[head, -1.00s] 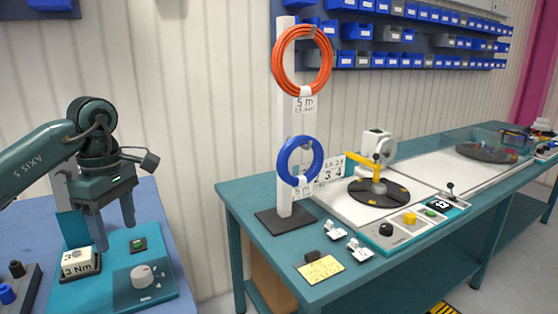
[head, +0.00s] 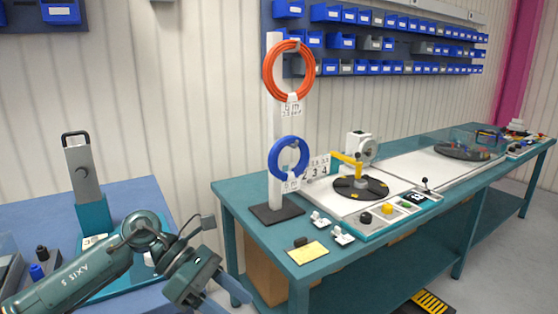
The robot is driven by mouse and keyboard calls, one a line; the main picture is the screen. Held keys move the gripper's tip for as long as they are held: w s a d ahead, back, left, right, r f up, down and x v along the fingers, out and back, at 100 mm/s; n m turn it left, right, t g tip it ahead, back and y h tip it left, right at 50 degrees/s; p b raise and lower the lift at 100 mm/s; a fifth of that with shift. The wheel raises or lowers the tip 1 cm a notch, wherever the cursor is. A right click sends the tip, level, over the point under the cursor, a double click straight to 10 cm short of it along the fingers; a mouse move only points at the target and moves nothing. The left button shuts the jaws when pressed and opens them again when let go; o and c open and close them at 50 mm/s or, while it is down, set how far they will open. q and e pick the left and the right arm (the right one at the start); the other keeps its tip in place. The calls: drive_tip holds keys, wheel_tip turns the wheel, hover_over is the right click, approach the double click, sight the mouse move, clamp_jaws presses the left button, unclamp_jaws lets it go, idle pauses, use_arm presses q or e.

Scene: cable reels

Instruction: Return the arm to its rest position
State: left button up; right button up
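My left arm comes in from the lower left and bends at the wrist in front of the blue table (head: 130,195). My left gripper (head: 226,298) hangs low in the head view, near the gap between the two tables. Its two fingers point down and right, and they look apart with nothing between them. The fingertips are near or past the bottom edge of the picture. My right gripper is not in view.
A grey device with a black handle (head: 82,170) stands on the blue table, its teal base partly hidden by my arm. On the teal bench (head: 240,190) stand a white post (head: 275,130) with orange coil (head: 289,71) and blue coil (head: 288,158), and a black turntable (head: 361,188).

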use_arm(q)
drive_tip(key=s+d+r+n+t+h+p, duration=0.3)
drive_tip(key=d+n+t+h, duration=0.4)
drive_tip(key=n+h, duration=0.55)
drive_tip(key=w+a+f+n+t+y, duration=0.1)
drive_tip(key=a+f+n+t+y, duration=0.45)
drive_tip(key=n, duration=0.75)
drive_tip(key=a+f+n+t+y, duration=0.2)
drive_tip(key=f+n+t+y, duration=0.2)
drive_tip(key=n+t+y, duration=0.7)
drive_tip(key=s+a+f+n+g+y, duration=0.1)
drive_tip(key=s+a+f+n+g, duration=0.2)
drive_tip(key=s+f+n+g, duration=0.2)
drive_tip(key=s+a+f+n+g+y+p, duration=0.1)
drive_tip(key=s+a+f+n+g+y, duration=0.1)
drive_tip(key=s+f+n+g, duration=0.3)
wheel_tip(320, 180, down, 4)
drive_tip(key=s+a+n, duration=0.1)
drive_tip(key=s+n, duration=0.1)
drive_tip(key=n, duration=0.2)
drive_tip(key=shift+s+f+p, duration=0.25)
drive_tip(key=shift+s+p, duration=0.05)
drive_tip(key=shift+c, duration=0.2)
